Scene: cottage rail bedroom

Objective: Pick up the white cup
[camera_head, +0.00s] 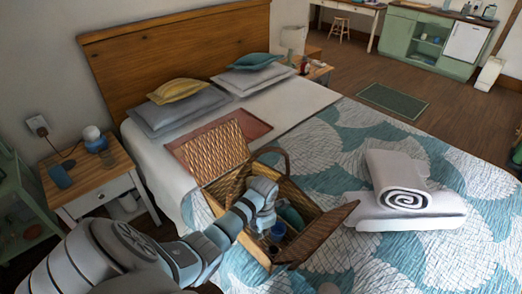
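An open wicker picnic basket (238,192) stands on the bed with its lids raised to both sides. My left arm reaches over it from the lower left. My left gripper (262,228) points down inside the basket, and its fingers are partly lost among the contents. A small dark blue cup-like item (278,231) sits in the basket just right of the gripper, beside a teal item (292,216). I cannot make out a clearly white cup; it may be hidden by my gripper or the basket walls. My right gripper does not show.
A rolled white towel (404,199) lies on a folded one (440,204) to the right. A reddish tray or mat (190,155) lies behind the basket. Pillows (180,112) are at the headboard. A nightstand (88,178) stands at left.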

